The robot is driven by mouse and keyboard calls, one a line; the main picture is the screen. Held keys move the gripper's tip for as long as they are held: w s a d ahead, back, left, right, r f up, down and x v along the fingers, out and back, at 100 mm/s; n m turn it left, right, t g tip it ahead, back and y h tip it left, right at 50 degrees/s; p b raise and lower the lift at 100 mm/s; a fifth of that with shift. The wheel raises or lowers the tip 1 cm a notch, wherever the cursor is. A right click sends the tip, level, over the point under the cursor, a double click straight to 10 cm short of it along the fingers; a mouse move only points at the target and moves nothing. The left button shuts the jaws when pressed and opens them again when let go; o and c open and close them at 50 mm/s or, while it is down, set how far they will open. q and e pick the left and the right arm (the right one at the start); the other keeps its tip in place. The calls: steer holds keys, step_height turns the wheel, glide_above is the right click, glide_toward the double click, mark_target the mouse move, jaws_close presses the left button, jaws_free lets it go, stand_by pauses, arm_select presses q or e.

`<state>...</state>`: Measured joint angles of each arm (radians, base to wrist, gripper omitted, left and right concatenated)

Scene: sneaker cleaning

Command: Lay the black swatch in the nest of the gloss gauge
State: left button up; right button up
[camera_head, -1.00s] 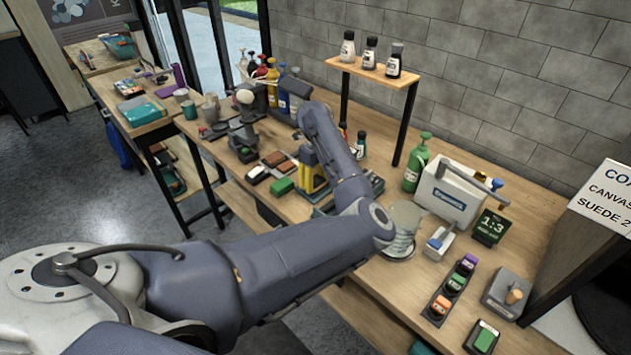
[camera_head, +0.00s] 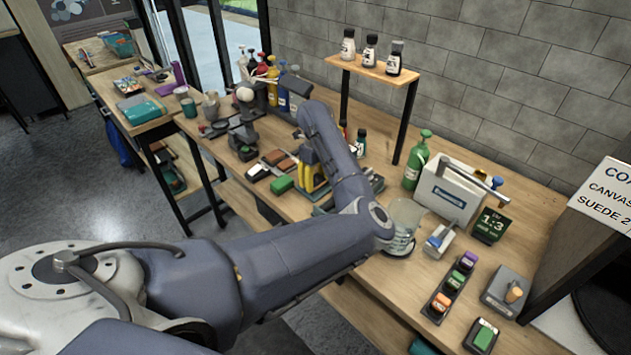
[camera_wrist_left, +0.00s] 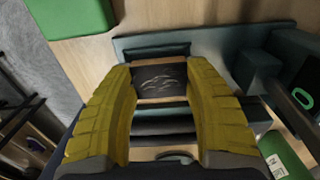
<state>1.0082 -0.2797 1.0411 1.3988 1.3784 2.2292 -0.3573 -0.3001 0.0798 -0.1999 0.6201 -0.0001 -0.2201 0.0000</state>
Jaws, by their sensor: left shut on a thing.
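My left gripper (camera_head: 313,178) has yellow fingers and points down over the bench beyond the forearm. In the left wrist view its fingers (camera_wrist_left: 160,80) close on the black swatch (camera_wrist_left: 162,77), a small dark piece with pale streaks on its face. A dark teal body, which looks like the gloss gauge (camera_wrist_left: 222,42), lies just past the fingertips. A black rectangular recess, apparently its nest (camera_wrist_left: 155,51), is beside the swatch. I cannot tell whether the swatch touches it. In the head view my arm hides much of this spot. My right gripper is not in view.
A green block (camera_head: 282,185) and brown and dark blocks (camera_head: 284,165) lie left of the gripper. A green pump bottle (camera_head: 416,163), a white case (camera_head: 447,190) and a clear cup (camera_head: 405,215) stand to the right. A raised bottle shelf (camera_head: 372,67) is behind.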

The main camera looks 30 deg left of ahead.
mark_target(316, 180)
arm_select(q)
steer(key=shift+r, duration=0.2)
steer(key=o, duration=1)
step_height(316, 180, up, 12)
stand_by(0.5)
